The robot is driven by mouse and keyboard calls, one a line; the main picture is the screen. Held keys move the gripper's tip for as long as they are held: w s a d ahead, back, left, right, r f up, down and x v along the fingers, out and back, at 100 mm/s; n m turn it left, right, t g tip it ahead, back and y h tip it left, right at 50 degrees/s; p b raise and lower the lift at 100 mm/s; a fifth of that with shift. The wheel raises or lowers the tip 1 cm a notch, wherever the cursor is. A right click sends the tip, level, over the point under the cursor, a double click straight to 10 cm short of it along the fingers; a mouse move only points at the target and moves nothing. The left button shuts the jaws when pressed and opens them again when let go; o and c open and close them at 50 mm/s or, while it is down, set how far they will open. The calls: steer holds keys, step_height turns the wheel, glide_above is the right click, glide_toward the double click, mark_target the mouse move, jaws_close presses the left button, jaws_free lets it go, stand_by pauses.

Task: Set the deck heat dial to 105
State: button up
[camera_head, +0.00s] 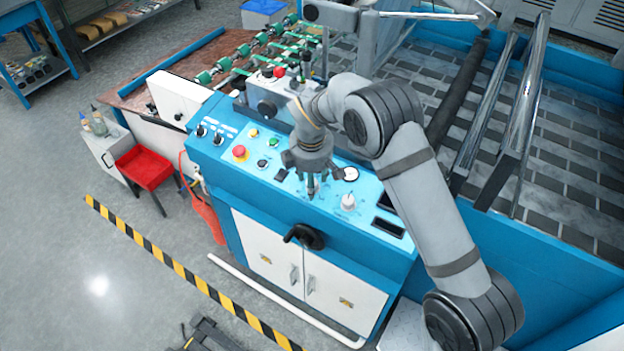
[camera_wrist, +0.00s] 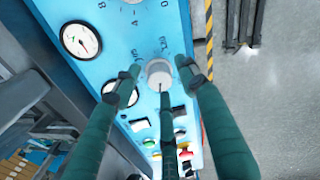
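A pale round knob (camera_wrist: 159,72) stands on the light blue control panel, seen between my fingers in the wrist view. A pale knob also shows in the head view (camera_head: 348,202), near the panel's front edge. Printed marks lie around it, but I cannot read its setting or confirm its label. My gripper (camera_head: 311,190) points down over the panel, left of that knob. In the wrist view my gripper (camera_wrist: 160,78) has its three dark fingers spread and empty. The fingertips appear apart from the knob; their height above the panel is unclear.
A round white gauge (camera_wrist: 80,40) sits beside the knob. A red mushroom button (camera_head: 239,152) and several small switches are on the panel's left. A dark rectangular display (camera_head: 388,227) lies right of the knob.

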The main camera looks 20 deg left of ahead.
steer(key=shift+c, duration=1.3)
steer(key=c, duration=0.7)
jaws_close()
steer(key=shift+f+m+b, duration=0.1)
steer(key=shift+m+b, duration=0.2)
steer(key=shift+b, duration=0.15)
